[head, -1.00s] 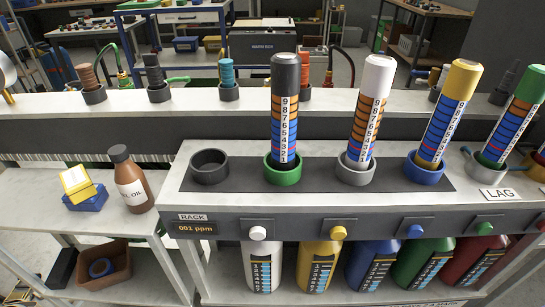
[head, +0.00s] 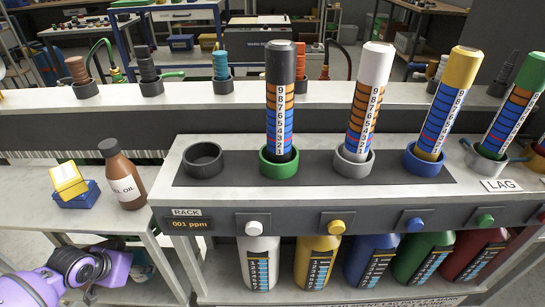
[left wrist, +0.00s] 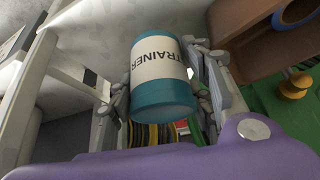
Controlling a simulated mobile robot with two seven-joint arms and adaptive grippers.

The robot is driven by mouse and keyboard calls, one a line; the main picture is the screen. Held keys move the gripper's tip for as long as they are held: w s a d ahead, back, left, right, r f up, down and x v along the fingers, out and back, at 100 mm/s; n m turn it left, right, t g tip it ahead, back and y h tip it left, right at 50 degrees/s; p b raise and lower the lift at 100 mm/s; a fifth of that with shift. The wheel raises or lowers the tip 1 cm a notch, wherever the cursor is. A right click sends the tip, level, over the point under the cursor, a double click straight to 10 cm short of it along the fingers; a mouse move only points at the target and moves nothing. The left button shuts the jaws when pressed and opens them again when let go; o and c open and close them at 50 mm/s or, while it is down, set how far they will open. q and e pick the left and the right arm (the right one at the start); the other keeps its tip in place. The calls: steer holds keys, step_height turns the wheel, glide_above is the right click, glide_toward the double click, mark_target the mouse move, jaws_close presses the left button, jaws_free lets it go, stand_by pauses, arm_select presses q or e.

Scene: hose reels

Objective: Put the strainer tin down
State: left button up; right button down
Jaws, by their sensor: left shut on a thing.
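The strainer tin (left wrist: 163,98) is teal with a white label that reads "TRAINER" in the part that shows. In the left wrist view my left gripper (left wrist: 160,82) has a finger on each side of it and is shut on it. Whether the tin touches anything below is not clear. My right gripper is not in view.
The side bench top (head: 85,215) carries a brown oil bottle (head: 123,178) and stacked yellow (head: 68,180) and blue boxes (head: 78,197). The rack (head: 330,225) has an empty dark ring (head: 203,158). A brown bin (left wrist: 250,38) is close right of the tin.

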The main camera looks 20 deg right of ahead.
arm_select(q)
steer(key=shift+w+d+f+b, duration=0.15)
steer(key=shift+f+b, duration=0.25)
steer(key=shift+f, duration=1.4)
steer(key=shift+r, duration=0.1)
steer(key=o, duration=1)
steer(key=shift+f, duration=0.2)
